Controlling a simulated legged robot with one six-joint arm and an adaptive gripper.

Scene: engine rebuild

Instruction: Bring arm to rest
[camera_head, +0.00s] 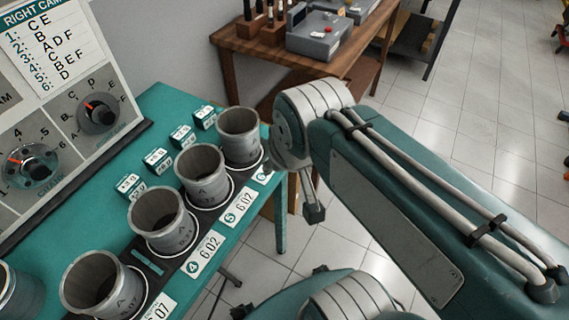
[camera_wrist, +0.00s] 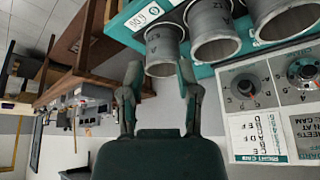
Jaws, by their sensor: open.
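My arm (camera_head: 400,190) reaches in from the right in the head view, its far end beside the right end of the teal bench (camera_head: 262,165). My gripper (camera_wrist: 158,75) shows in the wrist view with its two fingers spread apart and nothing between them. In the head view the gripper is mostly hidden behind the arm. The nearest grey cylinder (camera_wrist: 162,48) in the wrist view lies beyond the fingertips, apart from them as far as I can tell.
Several grey cylinders, including the far one (camera_head: 239,137), stand in a row on the bench beside number cards (camera_head: 238,207). A panel with dials (camera_head: 98,112) stands at the left. A wooden table (camera_head: 262,50) holds a grey box (camera_head: 318,38). Tiled floor (camera_head: 480,120) is open at the right.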

